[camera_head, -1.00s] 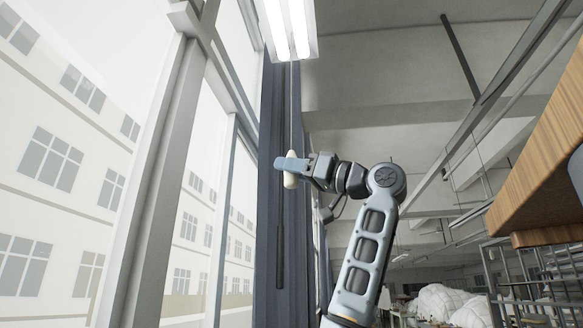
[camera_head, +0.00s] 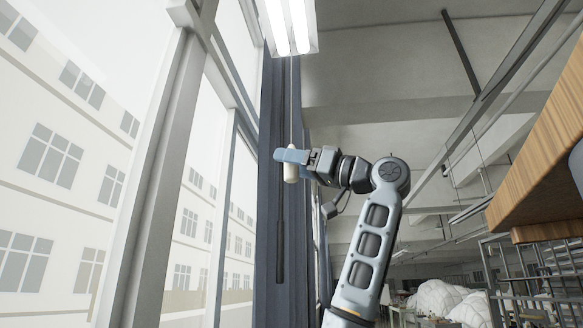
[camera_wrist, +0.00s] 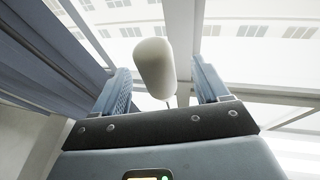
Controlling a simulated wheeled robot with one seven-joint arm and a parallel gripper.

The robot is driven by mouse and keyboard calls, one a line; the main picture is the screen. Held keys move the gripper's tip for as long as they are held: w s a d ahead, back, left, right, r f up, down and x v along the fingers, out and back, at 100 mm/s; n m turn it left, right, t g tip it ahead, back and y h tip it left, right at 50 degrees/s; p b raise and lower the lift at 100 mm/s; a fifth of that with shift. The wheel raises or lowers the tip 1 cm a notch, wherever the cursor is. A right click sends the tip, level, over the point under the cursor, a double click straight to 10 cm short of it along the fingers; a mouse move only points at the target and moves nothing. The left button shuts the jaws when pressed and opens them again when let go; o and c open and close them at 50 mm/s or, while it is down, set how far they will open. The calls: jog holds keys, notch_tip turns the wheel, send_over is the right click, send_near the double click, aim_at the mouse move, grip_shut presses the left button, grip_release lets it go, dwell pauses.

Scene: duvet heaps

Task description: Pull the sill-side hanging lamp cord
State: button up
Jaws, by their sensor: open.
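The lamp cord (camera_head: 291,100) hangs straight down from the lit ceiling lamp (camera_head: 290,27) beside the tall windows. At its lower end is a pale, rounded pull knob (camera_head: 291,174). My gripper (camera_head: 291,156) is at the knob's height, and a blue finger hides its middle in the head view. In the wrist view the knob (camera_wrist: 155,68) stands between the two open fingers of my gripper (camera_wrist: 161,82), with a gap showing on each side. The cord shows only as a thin dark line below the knob there.
Tall windows (camera_head: 205,150) run along the left. A dark blue curtain (camera_head: 270,220) with a dark rod (camera_head: 280,240) hangs just behind the knob. A wooden edge (camera_head: 540,150) juts in at the right. White duvet heaps (camera_head: 440,300) lie far off, lower right.

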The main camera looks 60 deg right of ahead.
jog(key=b+v, duration=0.2)
jog(key=v, duration=0.5)
jog(key=shift+b, duration=0.3)
jog(key=shift+s+f, duration=0.1)
jog(key=shift+s, duration=0.05)
dwell(0.3)
